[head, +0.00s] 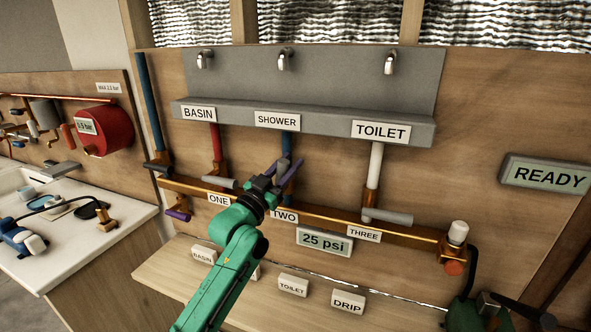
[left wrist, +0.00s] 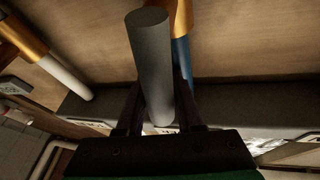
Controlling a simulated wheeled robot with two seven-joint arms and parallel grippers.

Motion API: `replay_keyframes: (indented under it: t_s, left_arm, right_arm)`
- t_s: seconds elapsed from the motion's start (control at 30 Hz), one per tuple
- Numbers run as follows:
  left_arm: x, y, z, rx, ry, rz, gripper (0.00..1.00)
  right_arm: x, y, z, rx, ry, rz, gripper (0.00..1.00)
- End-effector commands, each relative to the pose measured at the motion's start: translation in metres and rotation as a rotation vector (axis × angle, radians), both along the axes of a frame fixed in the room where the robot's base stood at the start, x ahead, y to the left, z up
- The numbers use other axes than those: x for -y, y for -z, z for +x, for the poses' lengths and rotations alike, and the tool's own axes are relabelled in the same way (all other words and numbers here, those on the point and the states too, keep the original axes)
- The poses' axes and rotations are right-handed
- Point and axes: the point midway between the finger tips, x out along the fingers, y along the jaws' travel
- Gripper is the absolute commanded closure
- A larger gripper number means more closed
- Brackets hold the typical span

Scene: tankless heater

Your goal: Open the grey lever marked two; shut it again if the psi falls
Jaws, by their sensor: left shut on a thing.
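The grey lever marked two sits on the copper pipe (head: 320,221), below the blue pipe to SHOWER. The label TWO (head: 284,215) is beside my green arm. My left gripper (head: 279,174) is at this lever and shut on it; the head view shows little of the lever. In the left wrist view the grey lever (left wrist: 153,65) stands between the two dark fingers (left wrist: 160,112). The gauge (head: 324,241) reads 25 psi. My right gripper is not in view.
Lever one (head: 220,182) and lever three (head: 388,216) flank my gripper. The grey shelf (head: 300,121) with BASIN, SHOWER and TOILET labels is above. A READY display (head: 547,177) is at right. Label blocks, including DRIP (head: 348,302), stand on the wooden ledge (head: 185,290).

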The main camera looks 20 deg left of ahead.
Motion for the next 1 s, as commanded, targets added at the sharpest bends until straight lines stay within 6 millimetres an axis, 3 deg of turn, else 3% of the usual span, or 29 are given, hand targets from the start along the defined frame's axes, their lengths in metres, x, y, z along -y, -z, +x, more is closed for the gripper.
replay_keyframes:
  t_s: [0.4, 0.93, 0.97, 1.0]
  left_arm:
    - [-0.014, 0.0, 0.001, -0.017, 0.0, -0.194, 1.0]
    - [-0.016, 0.0, 0.001, -0.02, 0.002, -0.217, 1.0]
    - [-0.016, 0.0, 0.001, -0.02, 0.002, -0.217, 0.53]
    - [-0.016, 0.0, 0.001, -0.02, 0.001, -0.216, 0.38]
  right_arm:
    - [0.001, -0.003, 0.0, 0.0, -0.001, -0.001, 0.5]
    - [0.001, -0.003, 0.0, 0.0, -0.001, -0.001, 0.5]
    - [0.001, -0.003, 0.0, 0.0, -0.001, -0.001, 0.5]
    - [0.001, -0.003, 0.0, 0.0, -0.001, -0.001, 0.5]
